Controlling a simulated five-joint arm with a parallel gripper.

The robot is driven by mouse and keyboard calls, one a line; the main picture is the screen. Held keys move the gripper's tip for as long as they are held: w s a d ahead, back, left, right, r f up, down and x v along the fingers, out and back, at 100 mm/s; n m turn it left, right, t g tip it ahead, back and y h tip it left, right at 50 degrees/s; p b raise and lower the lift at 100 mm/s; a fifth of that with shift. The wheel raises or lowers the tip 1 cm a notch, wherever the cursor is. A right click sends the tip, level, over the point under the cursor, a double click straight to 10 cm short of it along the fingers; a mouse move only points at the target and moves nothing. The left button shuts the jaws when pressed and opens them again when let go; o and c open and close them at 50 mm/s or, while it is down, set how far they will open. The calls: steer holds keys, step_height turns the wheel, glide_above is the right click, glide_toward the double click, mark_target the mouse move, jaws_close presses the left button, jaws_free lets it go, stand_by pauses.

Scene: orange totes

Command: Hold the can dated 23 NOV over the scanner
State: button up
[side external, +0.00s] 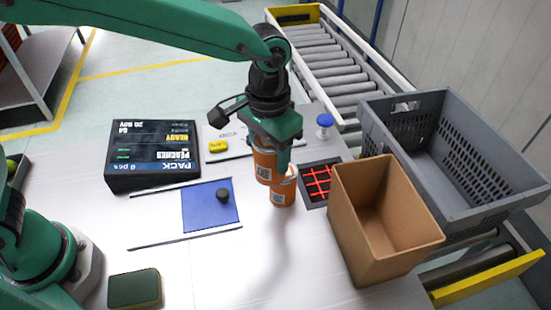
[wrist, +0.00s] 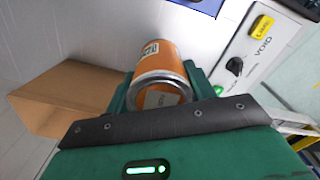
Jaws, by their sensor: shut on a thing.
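My gripper (side external: 272,160) is shut on an orange can (side external: 264,166), which also shows between the fingers in the wrist view (wrist: 168,58). The can has a pale label on its side and a small label on its end; I cannot read the date. A second orange can (side external: 284,192) shows just below and to the right of the held one in the side view, over the table. The scanner, a dark pad with a red grid (side external: 317,184), lies to the right of both cans. The held can is not over it in the side view.
A brown open box (side external: 375,240) stands right of the scanner, before a grey crate (side external: 470,205). A black display box (side external: 152,155) reads PEACHES. A blue mat (side external: 205,212) holds a black knob. The panel marked VOID (wrist: 262,42) has a yellow button.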

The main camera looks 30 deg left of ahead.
steer(key=w+d, duration=0.7)
steer(key=w, duration=0.5)
steer(key=shift+w+d, duration=0.25)
steer(key=shift+w, duration=0.15)
steer(key=shift+r, duration=0.15)
steer(key=shift+f, duration=0.2)
step_height(320, 180, down, 8)
stand_by(0.5)
steer(key=shift+f, duration=0.1)
steer(key=shift+r, duration=2.3)
steer(key=shift+r, duration=0.1)
